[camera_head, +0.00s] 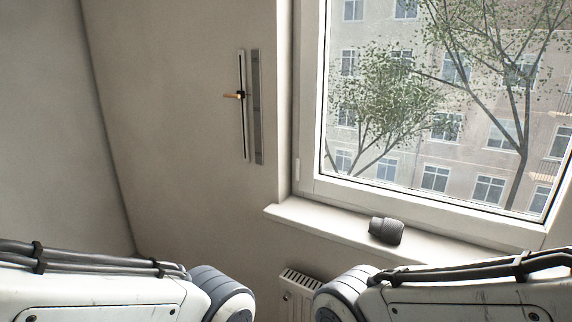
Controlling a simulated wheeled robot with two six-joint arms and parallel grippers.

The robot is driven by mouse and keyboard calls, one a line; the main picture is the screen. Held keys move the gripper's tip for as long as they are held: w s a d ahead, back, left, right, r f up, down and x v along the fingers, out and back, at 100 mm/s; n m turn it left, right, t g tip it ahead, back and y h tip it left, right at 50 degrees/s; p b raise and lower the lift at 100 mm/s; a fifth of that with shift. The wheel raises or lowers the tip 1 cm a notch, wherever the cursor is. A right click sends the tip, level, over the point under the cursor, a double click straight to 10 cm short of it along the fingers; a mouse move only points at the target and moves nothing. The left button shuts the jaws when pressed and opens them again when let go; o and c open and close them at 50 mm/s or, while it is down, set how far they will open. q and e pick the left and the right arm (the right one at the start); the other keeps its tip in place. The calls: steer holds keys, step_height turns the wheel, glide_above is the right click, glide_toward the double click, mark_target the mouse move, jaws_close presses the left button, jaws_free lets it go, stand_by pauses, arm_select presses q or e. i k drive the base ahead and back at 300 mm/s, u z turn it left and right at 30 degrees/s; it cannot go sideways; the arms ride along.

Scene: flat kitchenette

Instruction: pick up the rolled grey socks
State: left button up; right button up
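The rolled grey socks (387,231) lie as a dark grey bundle on the white window sill (320,220), right of the middle in the head view. They rest apart from my arms. My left arm comes in from the lower left and my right arm from the lower right. Only upper links and joints of both arms show, below and in front of the sill. Neither gripper is in the picture.
A window with a white frame rises behind the sill. A white radiator (300,283) stands below the sill, between my arms. A narrow wall fixture (250,105) hangs left of the window. The sill left of the socks is clear.

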mark_target(390, 231)
steer(key=u, duration=0.1)
steer(key=k, duration=0.5)
steer(key=z, duration=0.9)
steer(key=i, duration=1.5)
steer(key=u, duration=0.5)
